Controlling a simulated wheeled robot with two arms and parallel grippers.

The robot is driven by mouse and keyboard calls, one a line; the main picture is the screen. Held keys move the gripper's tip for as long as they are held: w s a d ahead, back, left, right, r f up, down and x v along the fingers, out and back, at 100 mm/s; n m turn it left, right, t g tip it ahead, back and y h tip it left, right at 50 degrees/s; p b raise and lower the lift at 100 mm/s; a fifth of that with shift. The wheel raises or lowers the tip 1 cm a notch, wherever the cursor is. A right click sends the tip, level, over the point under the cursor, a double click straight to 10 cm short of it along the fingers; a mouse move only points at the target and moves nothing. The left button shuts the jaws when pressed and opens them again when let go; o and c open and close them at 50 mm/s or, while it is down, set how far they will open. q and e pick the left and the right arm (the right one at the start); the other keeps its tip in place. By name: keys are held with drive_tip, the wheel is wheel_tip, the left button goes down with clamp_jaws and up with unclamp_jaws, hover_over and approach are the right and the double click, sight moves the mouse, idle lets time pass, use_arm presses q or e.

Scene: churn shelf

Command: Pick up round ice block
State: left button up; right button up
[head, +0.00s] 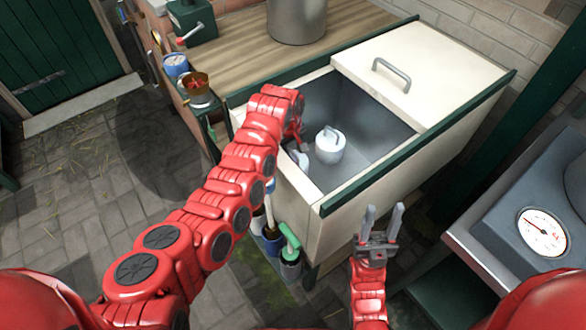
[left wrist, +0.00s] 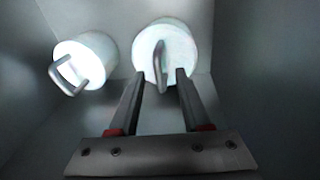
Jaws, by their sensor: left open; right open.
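Two round white ice blocks with handles stand on the floor of the open chest. In the head view one round ice block (head: 331,149) shows clearly and another (head: 301,159) is partly hidden by my left arm. In the left wrist view one block (left wrist: 178,42) is straight ahead, its handle (left wrist: 161,66) lined up between the fingertips, and the other block (left wrist: 98,52) is to the left. My left gripper (left wrist: 160,74) is open and empty, reaching down into the chest. Contact with the handle cannot be told. My right gripper (head: 385,208) is open and empty outside the chest.
The cream chest (head: 318,244) has green-edged rims and walls around the blocks. Its lid (head: 440,70) covers the right part. A wooden counter (head: 240,45) with a metal pot (head: 297,20) is behind. A dial scale (head: 543,232) stands at the right.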

sight(302, 160)
use_arm(q)
drive_tip(key=shift+w+d+f, duration=0.1)
drive_tip(key=shift+w+f, duration=0.1)
drive_tip(key=shift+f, duration=0.9)
clamp_jaws()
idle(0.7)
